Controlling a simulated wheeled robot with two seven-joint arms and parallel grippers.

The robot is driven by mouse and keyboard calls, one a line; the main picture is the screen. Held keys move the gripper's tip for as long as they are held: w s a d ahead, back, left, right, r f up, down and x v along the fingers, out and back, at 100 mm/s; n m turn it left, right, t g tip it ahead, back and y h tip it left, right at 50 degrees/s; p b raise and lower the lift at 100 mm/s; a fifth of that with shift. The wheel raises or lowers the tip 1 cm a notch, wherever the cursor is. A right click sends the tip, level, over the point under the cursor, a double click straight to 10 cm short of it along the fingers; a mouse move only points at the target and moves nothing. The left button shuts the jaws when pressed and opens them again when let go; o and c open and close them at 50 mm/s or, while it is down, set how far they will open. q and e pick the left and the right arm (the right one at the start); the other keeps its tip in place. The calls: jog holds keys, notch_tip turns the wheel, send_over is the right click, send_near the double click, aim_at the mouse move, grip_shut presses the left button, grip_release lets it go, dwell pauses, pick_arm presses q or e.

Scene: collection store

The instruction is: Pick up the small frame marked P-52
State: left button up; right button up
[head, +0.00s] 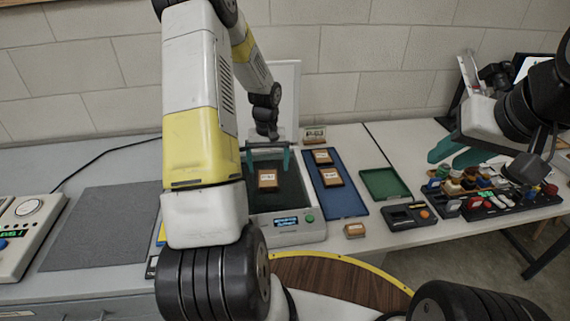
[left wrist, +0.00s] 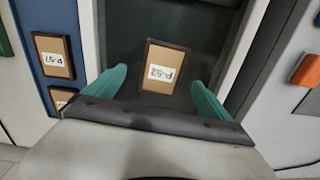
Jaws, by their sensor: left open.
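The small frame marked P-52 (left wrist: 164,68) has a dark rim and a tan face with a white label. It lies on the dark top of a grey device (head: 313,236), and it also shows in the head view (head: 267,179). My left gripper (head: 268,158) is open above the device. In the left wrist view its teal fingers (left wrist: 156,90) stand on either side of P-52, apart from it. My right gripper (head: 443,160) is open and empty at the right, near a rack of small items.
A blue tray (head: 346,205) beside the device holds two frames, one marked P-57 (left wrist: 52,55). Another small frame (head: 354,230) lies on the table in front. A green tray (head: 384,183) looks empty. A grey mat (head: 100,228) lies left, bare.

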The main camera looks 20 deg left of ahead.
aim_at(268, 177)
pick_arm(q)
jog(key=f, duration=0.4)
jog(key=shift+a+f, duration=0.2)
jog(key=shift+f, duration=0.05)
jog(key=shift+c, duration=0.2)
jog(key=c, duration=1.5)
